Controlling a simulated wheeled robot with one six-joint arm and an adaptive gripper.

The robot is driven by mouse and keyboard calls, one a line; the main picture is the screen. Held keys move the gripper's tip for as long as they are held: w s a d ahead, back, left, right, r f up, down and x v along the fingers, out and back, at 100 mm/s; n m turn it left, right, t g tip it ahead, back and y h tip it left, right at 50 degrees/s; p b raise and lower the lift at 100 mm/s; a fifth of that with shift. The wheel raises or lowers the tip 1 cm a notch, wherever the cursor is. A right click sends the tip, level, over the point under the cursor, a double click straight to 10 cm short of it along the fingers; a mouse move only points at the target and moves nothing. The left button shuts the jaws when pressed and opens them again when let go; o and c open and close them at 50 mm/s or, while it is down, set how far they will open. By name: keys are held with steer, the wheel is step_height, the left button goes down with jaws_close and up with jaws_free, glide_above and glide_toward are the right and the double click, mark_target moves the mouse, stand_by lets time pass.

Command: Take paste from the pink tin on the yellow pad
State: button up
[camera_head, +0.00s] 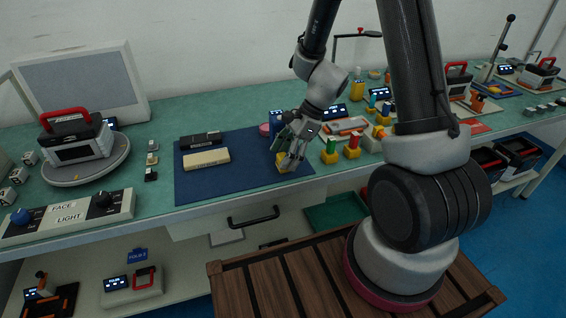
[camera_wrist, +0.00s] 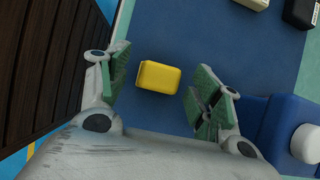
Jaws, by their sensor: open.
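A small yellow block, seemingly the yellow pad (camera_wrist: 158,77), lies on the dark blue mat near its front edge in the wrist view. It also shows, partly covered by my fingers, in the head view (camera_head: 281,160). My gripper (camera_wrist: 157,84) is open and empty, with one green-padded finger on each side of the yellow block and gaps on both sides. In the head view my gripper (camera_head: 286,162) points down at the mat's right part.
A blue bottle with a white cap (camera_wrist: 290,130) stands close beside my right finger in the wrist view. A beige bar (camera_head: 206,159) and a black case (camera_head: 201,139) lie on the blue mat (camera_head: 225,185). Red and yellow pieces (camera_head: 351,147) stand right of my gripper.

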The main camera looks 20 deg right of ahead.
steer(key=c, duration=1.1)
step_height(320, 180, up, 10)
steer(key=o, duration=0.4)
steer(key=c, duration=0.3)
steer(key=shift+r, duration=0.1)
